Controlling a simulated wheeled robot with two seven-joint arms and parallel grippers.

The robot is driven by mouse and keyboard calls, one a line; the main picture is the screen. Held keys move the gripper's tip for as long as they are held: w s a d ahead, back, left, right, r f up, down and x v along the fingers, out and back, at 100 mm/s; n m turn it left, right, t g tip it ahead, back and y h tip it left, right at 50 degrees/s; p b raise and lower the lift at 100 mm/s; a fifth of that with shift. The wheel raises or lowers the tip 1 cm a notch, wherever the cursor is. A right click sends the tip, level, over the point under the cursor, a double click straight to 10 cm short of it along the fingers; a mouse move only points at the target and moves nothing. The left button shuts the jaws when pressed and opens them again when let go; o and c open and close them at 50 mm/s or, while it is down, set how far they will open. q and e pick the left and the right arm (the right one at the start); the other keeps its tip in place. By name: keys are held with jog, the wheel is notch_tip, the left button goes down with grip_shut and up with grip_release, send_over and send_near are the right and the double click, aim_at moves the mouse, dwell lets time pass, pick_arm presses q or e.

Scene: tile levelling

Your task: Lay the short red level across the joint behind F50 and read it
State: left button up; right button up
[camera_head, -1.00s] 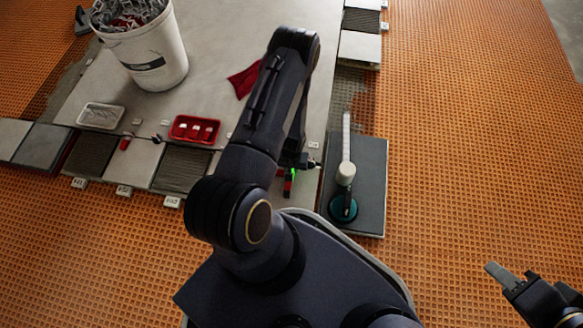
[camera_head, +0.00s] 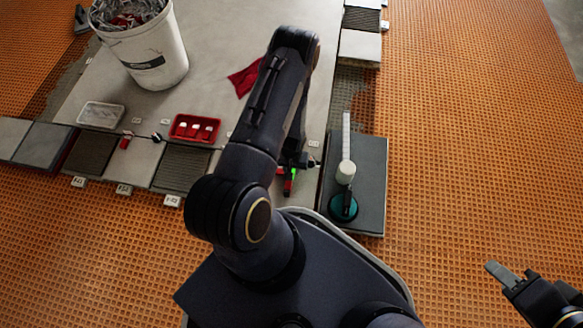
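The short red level (camera_head: 288,186), with a bright green vial, shows just below my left gripper (camera_head: 298,162), beside the pale slab's right edge. The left gripper is mostly hidden behind my own arm, so I cannot tell whether its fingers are closed on the level. Small white tags (camera_head: 172,201) stand along the front edge of the left tile row; their lettering is too small to read surely, so I cannot pick out F50. My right gripper (camera_head: 507,275) hangs over the orange mat at the lower right, away from everything; its finger gap is unclear.
A dark grey tile (camera_head: 370,185) at the right carries a teal-based tool (camera_head: 343,206) with a pale knob. A red tray (camera_head: 194,128), a clear tray (camera_head: 101,115), a white bucket (camera_head: 150,60) and a red cloth (camera_head: 243,79) stand on the slab. The orange mat (camera_head: 470,130) is clear at right.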

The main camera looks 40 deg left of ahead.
pick_arm(q)
jog(key=o, duration=0.3)
notch_tip(320, 180, up, 7)
jog(key=p, duration=0.3)
jog(key=shift+f+p, duration=0.1)
jog(key=shift+p, duration=0.2)
jog(key=shift+r, duration=0.5)
